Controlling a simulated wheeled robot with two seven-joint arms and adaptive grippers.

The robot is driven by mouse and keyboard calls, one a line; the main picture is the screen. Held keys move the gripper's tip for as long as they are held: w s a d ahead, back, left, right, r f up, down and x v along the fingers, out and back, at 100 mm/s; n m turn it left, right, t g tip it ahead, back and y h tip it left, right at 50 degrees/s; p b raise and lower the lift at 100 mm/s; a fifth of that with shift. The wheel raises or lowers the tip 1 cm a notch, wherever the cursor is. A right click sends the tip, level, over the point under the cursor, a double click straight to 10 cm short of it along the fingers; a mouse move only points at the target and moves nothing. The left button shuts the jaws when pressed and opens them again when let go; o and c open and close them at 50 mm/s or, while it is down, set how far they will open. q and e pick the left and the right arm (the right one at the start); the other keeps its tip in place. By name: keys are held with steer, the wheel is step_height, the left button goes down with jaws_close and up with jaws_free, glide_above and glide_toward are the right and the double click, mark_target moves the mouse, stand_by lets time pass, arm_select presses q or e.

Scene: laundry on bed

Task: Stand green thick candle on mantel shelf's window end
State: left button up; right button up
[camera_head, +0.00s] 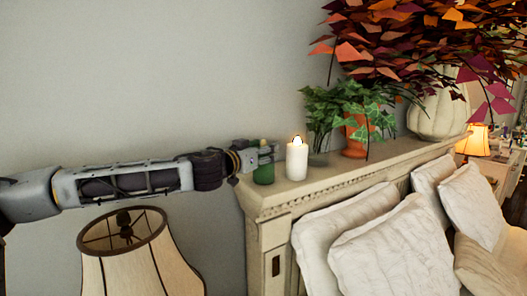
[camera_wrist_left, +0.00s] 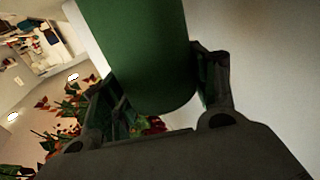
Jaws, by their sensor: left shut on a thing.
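The green thick candle (camera_head: 264,174) is at the near left end of the mantel shelf (camera_head: 309,187), left of a lit white candle. My left gripper (camera_head: 266,154) reaches in from the left and is shut on the green candle. In the left wrist view the green candle (camera_wrist_left: 145,55) fills the space between the two fingers of the left gripper (camera_wrist_left: 158,88). The candle looks upright in the head view, with its base at or just over the shelf top; I cannot tell whether it touches. My right gripper is not in view.
The lit white candle (camera_head: 297,160) stands close to the right of the gripper. Behind it are ivy in a terracotta pot (camera_head: 355,140), a pale pumpkin-like vase (camera_head: 437,113) and autumn leaves (camera_head: 420,40). A lampshade (camera_head: 140,262) is below my arm. Pillows (camera_head: 400,255) lie below the shelf.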

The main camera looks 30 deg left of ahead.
arm_select(q)
steer(key=shift+f, duration=0.1)
steer(key=o, duration=1.1)
steer(key=shift+r, duration=0.2)
